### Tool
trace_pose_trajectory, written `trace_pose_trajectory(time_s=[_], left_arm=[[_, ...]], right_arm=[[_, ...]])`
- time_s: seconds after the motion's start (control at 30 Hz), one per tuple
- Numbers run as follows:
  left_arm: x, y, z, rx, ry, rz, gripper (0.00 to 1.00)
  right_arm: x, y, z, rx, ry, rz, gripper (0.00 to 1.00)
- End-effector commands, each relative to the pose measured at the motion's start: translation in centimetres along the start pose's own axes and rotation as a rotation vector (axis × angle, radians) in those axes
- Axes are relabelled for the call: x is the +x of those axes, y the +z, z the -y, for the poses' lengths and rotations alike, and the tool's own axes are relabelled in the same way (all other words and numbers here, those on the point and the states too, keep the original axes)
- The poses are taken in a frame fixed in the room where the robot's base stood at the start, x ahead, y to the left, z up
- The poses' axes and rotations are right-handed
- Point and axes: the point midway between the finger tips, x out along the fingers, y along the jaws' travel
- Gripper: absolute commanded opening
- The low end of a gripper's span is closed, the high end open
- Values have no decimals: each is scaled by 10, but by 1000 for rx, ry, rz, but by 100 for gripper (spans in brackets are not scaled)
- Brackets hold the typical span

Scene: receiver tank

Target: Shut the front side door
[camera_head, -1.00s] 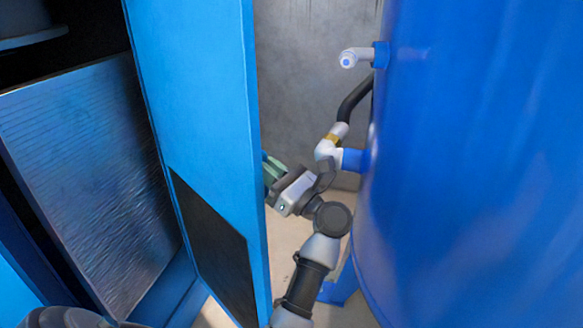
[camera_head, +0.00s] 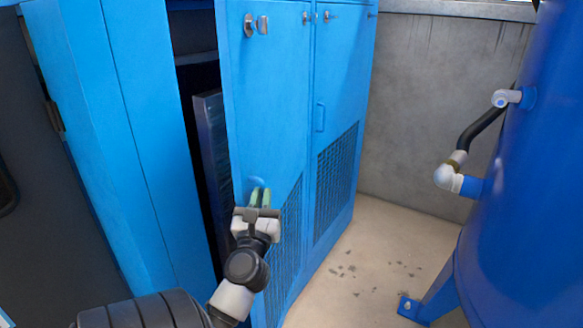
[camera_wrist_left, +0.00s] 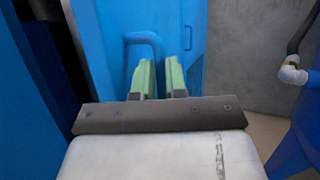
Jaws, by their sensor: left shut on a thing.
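The front side door (camera_head: 270,110) is a bright blue cabinet door with a latch at the top and a dark grille low down. It stands ajar, with a dark gap along its left edge. My left gripper (camera_head: 260,197) is at the door's outer face, its green fingers shut on the blue door handle (camera_head: 250,181). In the left wrist view the handle (camera_wrist_left: 143,38) curves down between the fingers of my left gripper (camera_wrist_left: 161,75), which hide its lower part. My right gripper is not in view.
A second blue door (camera_head: 338,90) with its own handle and grille stands to the right. A large blue tank (camera_head: 540,210) with a white elbow pipe (camera_head: 449,178) is at far right. Open floor (camera_head: 375,260) lies between tank and cabinet. A grey wall closes the back.

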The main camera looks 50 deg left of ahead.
Motion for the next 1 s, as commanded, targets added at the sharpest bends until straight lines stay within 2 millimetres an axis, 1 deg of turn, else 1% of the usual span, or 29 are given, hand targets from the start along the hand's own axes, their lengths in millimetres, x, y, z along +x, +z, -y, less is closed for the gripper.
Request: trace_pose_trajectory(time_s=[0.03,0.1,0.2,0.3,0.5,0.83,0.87,0.9,1.0], left_arm=[[3,-1,-12,4,5,-3,0],[6,-3,-25,3,7,-2,0],[10,-5,-41,2,9,-2,0],[13,-6,-51,1,9,-2,0],[15,-7,-59,1,9,-2,0],[15,-7,-59,1,9,-2,0],[15,-7,-59,1,9,-2,17],[15,-7,-59,2,9,-2,23],[15,-7,-59,2,9,-1,23]], right_arm=[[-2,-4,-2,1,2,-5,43],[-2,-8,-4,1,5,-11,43],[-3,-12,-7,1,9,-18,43],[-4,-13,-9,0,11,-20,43],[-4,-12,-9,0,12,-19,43],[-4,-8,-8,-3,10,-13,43],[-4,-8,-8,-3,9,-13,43],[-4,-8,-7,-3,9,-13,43],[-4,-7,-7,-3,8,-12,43]])
